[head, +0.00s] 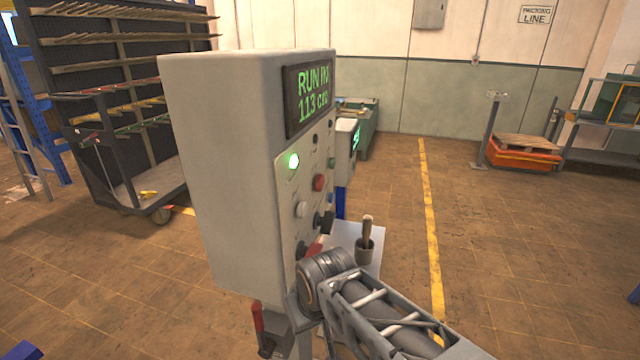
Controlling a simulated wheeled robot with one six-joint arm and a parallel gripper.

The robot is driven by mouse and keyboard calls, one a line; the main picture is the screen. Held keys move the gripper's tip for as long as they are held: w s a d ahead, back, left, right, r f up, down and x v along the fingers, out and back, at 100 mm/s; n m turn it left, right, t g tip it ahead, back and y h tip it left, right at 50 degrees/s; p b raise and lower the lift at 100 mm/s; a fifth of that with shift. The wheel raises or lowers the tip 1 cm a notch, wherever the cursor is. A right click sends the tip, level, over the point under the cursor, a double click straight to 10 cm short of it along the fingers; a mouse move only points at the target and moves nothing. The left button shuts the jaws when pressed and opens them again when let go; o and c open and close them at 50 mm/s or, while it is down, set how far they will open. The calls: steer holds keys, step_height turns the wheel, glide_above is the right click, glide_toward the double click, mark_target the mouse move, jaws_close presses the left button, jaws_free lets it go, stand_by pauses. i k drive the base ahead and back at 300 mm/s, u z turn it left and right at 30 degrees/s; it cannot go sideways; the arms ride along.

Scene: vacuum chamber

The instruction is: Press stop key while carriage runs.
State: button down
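A grey control box (205,170) stands close at the centre, its panel facing right and seen at a steep angle. Its display (309,97) shows green text, partly readable as "RUN IN" and "113". A green lamp (293,161) is lit below it. The panel carries a red key (319,183), a white key (301,209), and dark knobs (324,222) lower down. No key label is readable, so I cannot tell which is stop. My arm crosses the lower right in front of the panel's lower part. I cannot identify the carriage.
A second unit with a green display (346,146) stands behind the box. A cup with a wooden-handled tool (366,243) stands on a pale surface beside my arm. A rack cart (110,150) is at left, an orange pallet lift (522,155) far right. Floor at right is clear.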

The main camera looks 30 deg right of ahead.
mark_target(319, 182)
steer(key=u, duration=2.7)
steer(key=k, duration=1.6)
steer(key=z, duration=0.45)
